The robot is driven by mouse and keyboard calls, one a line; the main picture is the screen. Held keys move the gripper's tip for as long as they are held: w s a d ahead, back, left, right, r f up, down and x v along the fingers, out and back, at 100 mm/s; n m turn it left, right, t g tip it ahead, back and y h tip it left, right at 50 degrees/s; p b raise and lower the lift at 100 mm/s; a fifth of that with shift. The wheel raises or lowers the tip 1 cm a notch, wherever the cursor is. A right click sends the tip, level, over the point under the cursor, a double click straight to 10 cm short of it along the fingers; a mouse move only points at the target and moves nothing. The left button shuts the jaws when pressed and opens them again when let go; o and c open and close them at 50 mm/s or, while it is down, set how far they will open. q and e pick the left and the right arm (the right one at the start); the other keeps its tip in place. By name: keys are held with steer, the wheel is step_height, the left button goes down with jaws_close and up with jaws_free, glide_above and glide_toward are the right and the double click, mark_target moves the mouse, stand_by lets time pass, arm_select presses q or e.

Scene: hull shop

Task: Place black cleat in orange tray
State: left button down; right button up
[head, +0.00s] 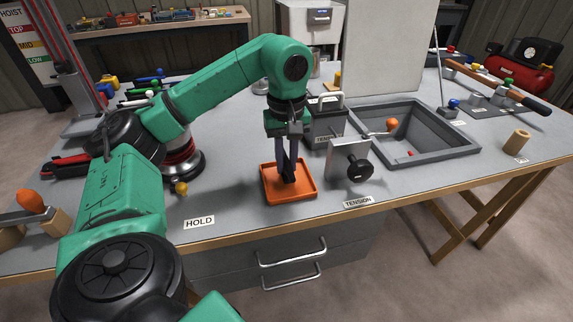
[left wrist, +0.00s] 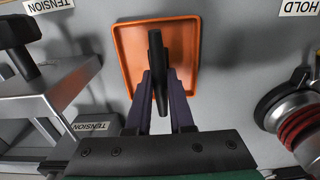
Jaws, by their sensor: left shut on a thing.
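The orange tray (head: 306,196) lies on the grey bench near its front edge, and it also shows in the left wrist view (left wrist: 188,83). The black cleat (head: 289,178) is between the fingers of my left gripper (head: 287,168), over the tray. In the left wrist view the cleat (left wrist: 155,45) is a long dark bar between the purple fingers (left wrist: 160,100), pointing along the tray. My left gripper is shut on it and points down. I cannot tell whether the cleat touches the tray floor. My right gripper is not in view.
A metal bracket with a black knob (head: 360,168) stands right of the tray by the TENSION label (head: 358,202). A grey sink-like basin (head: 440,151) is farther right. A red and black winch drum (head: 181,163) stands left. Bare bench surrounds the HOLD label (head: 199,222).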

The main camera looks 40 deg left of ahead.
arm_select(q)
steer(key=shift+f, duration=0.95)
steer(key=shift+f, duration=0.1)
steer(key=c, duration=0.8)
jaws_free()
